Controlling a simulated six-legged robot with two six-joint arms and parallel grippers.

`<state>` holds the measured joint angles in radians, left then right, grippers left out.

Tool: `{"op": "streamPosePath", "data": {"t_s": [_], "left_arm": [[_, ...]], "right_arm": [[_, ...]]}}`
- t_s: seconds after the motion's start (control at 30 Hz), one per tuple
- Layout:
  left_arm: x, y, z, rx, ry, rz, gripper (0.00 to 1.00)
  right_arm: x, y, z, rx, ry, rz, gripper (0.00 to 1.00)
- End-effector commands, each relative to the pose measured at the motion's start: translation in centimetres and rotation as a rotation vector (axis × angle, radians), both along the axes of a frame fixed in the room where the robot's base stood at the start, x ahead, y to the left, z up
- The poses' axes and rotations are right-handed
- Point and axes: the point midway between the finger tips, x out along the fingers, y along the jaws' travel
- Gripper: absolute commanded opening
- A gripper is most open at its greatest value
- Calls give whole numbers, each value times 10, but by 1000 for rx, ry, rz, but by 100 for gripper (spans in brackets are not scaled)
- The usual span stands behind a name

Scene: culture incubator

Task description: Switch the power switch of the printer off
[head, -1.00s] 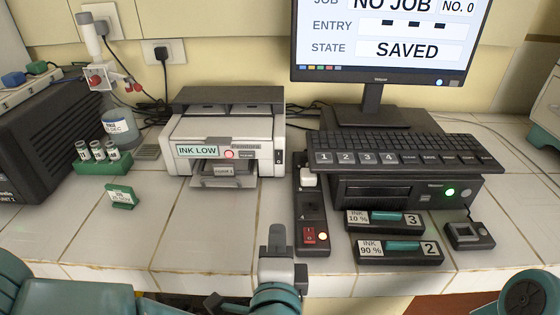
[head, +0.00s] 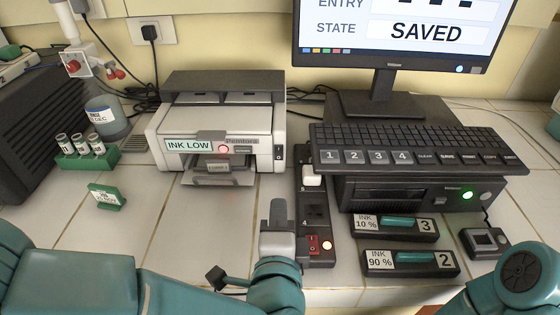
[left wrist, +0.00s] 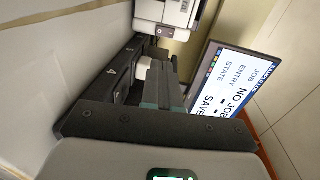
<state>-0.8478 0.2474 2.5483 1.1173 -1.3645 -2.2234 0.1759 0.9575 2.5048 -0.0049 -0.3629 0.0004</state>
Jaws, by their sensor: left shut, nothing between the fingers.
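The white and grey printer (head: 262,122) stands at the back left of the counter with an "INK LOW" label and a lit red light on its front. A small dark switch (head: 280,153) is on the right edge of its front; its position is too small to read. My left gripper (head: 278,212) is shut and empty, in front of the printer and just left of the power strip, apart from the switch. The left wrist view shows its fingers (left wrist: 160,88) pointing toward the printer (left wrist: 165,12). My right arm shows at the lower right; its gripper is out of view.
A black power strip (head: 314,213) with a red switch lies right of my left gripper. Ink cartridges (head: 408,262), a keyboard (head: 420,142) on a dark box, and a monitor (head: 400,40) are further right. Green vial rack (head: 85,160) and small sign (head: 106,197) stand left.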

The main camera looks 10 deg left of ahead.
Motion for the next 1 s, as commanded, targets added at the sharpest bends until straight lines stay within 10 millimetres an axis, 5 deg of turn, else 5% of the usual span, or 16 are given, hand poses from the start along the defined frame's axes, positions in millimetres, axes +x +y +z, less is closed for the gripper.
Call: {"op": "streamPosePath", "data": {"t_s": [0.27,0.47,0.77,0.8,1.0], "left_arm": [[0,0,2,3,1,1,0],[16,4,7,9,3,6,0],[52,12,1,5,8,2,0],[63,14,-8,-1,1,6,0],[104,23,-13,0,-1,5,0]], "right_arm": [[0,0,5,0,0,0,43],[0,0,36,0,0,0,43],[0,0,94,0,0,0,43],[0,0,82,0,-1,0,43],[0,0,82,0,0,0,43]]}}
